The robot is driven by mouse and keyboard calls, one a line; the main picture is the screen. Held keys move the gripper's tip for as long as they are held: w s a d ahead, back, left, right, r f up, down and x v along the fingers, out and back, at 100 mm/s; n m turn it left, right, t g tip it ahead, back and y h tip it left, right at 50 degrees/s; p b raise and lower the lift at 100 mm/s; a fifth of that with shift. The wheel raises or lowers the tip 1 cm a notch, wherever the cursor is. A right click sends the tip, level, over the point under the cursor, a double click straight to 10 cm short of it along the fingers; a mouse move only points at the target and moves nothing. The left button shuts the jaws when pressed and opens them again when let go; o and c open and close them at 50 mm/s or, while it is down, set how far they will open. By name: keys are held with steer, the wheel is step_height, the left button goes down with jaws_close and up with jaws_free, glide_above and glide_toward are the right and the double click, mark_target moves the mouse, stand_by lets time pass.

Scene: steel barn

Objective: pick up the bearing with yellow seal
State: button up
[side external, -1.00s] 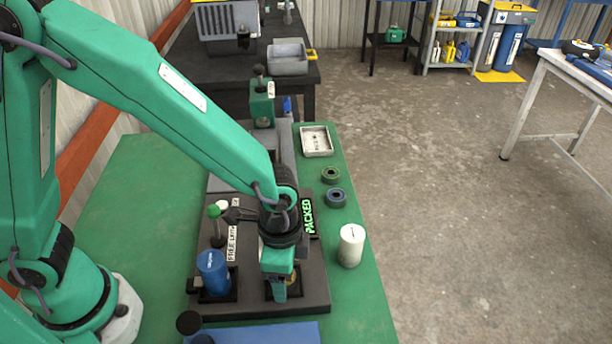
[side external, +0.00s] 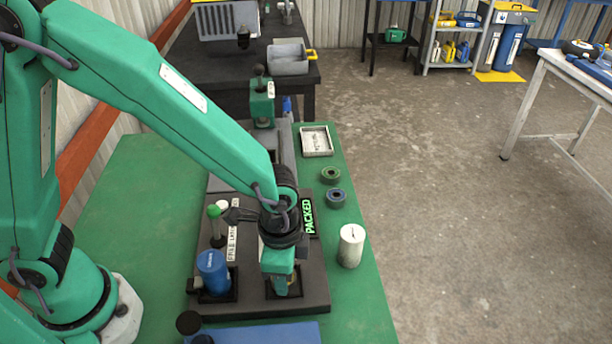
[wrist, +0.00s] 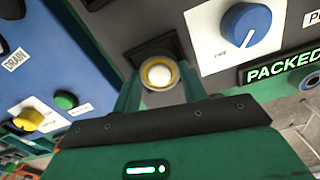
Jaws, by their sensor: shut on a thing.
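The bearing with yellow seal (wrist: 146,79) is between the fingers of my gripper (wrist: 157,84) in the wrist view. Its yellow ring surrounds a pale round centre. My gripper is shut on it. In the side external view my gripper (side external: 281,284) points down at the dark square recess (side external: 270,294) near the front of the grey board.
A blue cylinder (side external: 213,270) stands in a recess left of my gripper. A white cylinder (side external: 350,247), a blue ring (side external: 336,198), a green ring (side external: 330,174) and a pale tray (side external: 316,142) line the right. A lit PACKED sign (side external: 308,217) stands behind my gripper.

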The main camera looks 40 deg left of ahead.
steer(key=shift+r, duration=0.15)
steer(key=shift+r, duration=0.85)
step_height(320, 180, up, 2)
steer(key=shift+r, duration=0.2)
steer(key=s+d+r, duration=0.4)
steer(key=s+r, duration=0.2)
steer(key=s, duration=0.5)
steer(key=shift+r, duration=0.35)
steer(key=shift+w+d, duration=0.1)
